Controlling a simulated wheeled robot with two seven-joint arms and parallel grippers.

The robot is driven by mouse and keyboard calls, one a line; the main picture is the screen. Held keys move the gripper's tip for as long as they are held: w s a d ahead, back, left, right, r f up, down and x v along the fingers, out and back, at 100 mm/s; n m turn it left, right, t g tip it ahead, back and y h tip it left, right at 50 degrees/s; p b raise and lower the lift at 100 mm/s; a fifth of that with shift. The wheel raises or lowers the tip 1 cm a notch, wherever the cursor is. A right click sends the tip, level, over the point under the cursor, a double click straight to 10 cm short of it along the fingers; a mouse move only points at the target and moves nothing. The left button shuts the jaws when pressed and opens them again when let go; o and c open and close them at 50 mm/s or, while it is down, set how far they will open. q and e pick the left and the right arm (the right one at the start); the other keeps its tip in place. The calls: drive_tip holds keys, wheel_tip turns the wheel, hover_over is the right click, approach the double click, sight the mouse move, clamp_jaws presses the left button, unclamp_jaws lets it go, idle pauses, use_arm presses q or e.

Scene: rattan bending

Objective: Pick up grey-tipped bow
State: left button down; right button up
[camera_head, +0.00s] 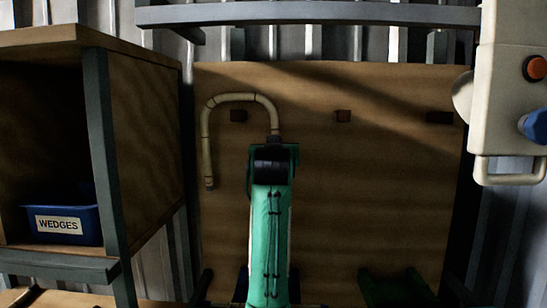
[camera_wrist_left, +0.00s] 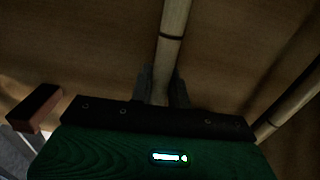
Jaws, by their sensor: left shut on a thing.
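The bow (camera_head: 206,130) is a pale, cane-like rod bent into a hook, with dark bands. Its long left leg hangs down the wooden board and ends in a small greyish tip (camera_head: 210,184). Its shorter right leg runs down into my left gripper (camera_head: 275,138). In the left wrist view my left gripper (camera_wrist_left: 163,88) is shut on a banded leg of the bow (camera_wrist_left: 173,25), and the other leg shows at the right. The held end of the bow is hidden by the gripper. My right gripper does not show.
A shelf at left holds a blue bin (camera_head: 62,223) labelled WEDGES. A cream box (camera_head: 508,90) with red and blue knobs stands at right. A grey rail (camera_head: 310,13) crosses above.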

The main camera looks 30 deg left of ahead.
sight(275, 131)
use_arm(q)
wheel_tip(275, 131, up, 5)
drive_tip(key=shift+f, duration=0.2)
drive_tip(key=b+v, duration=0.1)
drive_tip(key=v, duration=1.8)
drive_tip(key=shift+s+b, duration=0.35)
drive_tip(key=shift+d, duration=0.1)
